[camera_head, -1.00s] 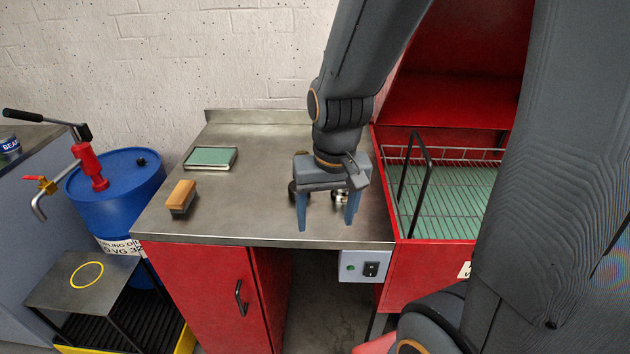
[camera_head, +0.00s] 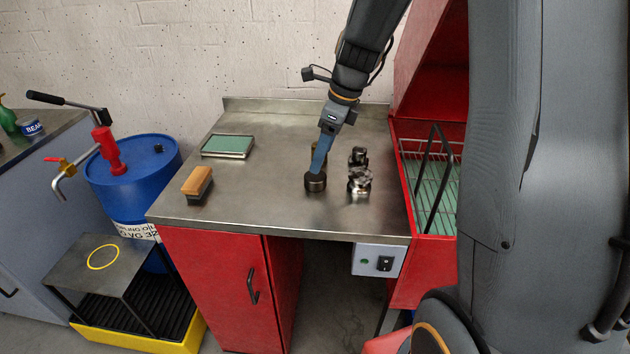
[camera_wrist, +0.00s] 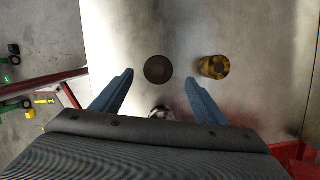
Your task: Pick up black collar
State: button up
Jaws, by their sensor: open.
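The black collar (camera_head: 315,183) is a short dark cylinder standing on the steel bench top. In the wrist view it is a dark round disc (camera_wrist: 158,69) seen from above. My gripper (camera_head: 319,160) points down over it, with its blue fingers seen edge-on in the head view. In the wrist view my gripper (camera_wrist: 160,78) is open and empty, with the collar centred between the two fingertips. The fingers do not visibly touch it. How far the tips are above the bench I cannot tell exactly.
A brassy round part (camera_wrist: 213,67) stands just behind the collar, partly hidden by my finger in the head view. Shiny metal parts (camera_head: 359,180) stand to the right. A brush (camera_head: 198,184) and a green-topped tray (camera_head: 228,146) lie left. The red washer (camera_head: 402,190) borders the bench right.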

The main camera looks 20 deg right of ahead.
aim_at(315, 181)
jog(key=shift+s+p+x, duration=0.15)
jog(key=shift+p+x, duration=0.25)
jog(key=shift+x, duration=1.25)
jog(key=shift+s+p+x, duration=0.1)
jog(key=shift+p+x, duration=0.3)
jog(key=shift+x, duration=1.2)
jog(key=shift+d, duration=0.1)
jog(key=c, duration=1.5)
